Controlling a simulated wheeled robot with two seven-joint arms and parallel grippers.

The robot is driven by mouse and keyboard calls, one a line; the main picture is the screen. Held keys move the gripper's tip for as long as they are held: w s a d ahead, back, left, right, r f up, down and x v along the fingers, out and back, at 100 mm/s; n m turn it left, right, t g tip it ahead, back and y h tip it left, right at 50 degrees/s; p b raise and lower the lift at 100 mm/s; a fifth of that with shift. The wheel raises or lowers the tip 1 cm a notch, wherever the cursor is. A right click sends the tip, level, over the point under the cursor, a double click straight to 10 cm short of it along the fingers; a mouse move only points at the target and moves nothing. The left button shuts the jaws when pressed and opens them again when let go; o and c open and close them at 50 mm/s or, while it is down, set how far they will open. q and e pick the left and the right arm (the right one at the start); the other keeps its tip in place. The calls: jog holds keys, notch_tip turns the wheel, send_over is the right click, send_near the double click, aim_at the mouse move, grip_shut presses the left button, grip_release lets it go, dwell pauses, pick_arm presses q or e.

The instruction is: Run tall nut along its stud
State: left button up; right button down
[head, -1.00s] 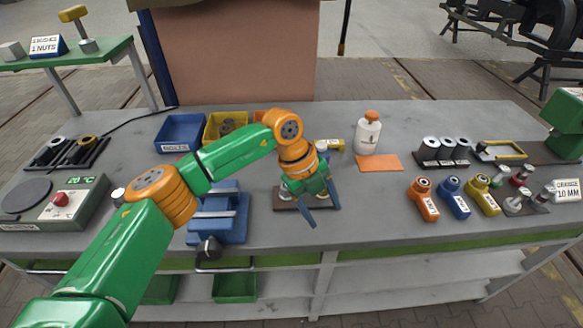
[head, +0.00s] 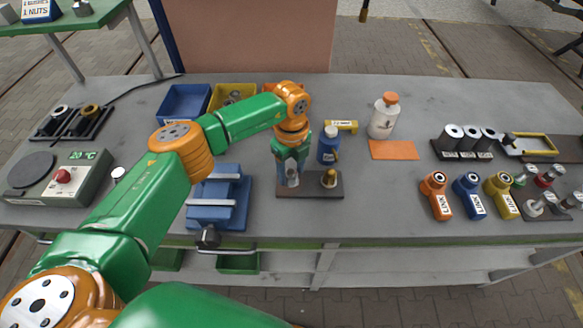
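A dark brown plate (head: 312,191) lies near the front middle of the bench and bears two studs. On its right stud sits a brass-coloured nut (head: 329,179), free of any gripper. My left gripper (head: 292,180) points down over the left end of the plate, one blue finger on each side of a silver-grey piece (head: 292,176) standing there. That piece is partly hidden by the fingers, so I cannot tell whether it is the tall nut or bare stud, nor whether the fingers touch it. My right gripper is out of view.
A blue vise (head: 217,212) stands close left of the plate. A blue bottle (head: 328,145) stands just behind it, with a white bottle (head: 382,117) and an orange cloth (head: 394,150) beyond. Labelled tools, including an orange one (head: 436,195), stand at right. Bench right of the plate is clear.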

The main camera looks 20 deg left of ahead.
pick_arm(q)
jog(key=shift+s+r, duration=0.1)
jog(key=shift+s, duration=0.05)
grip_shut()
jog(key=shift+m, duration=0.3)
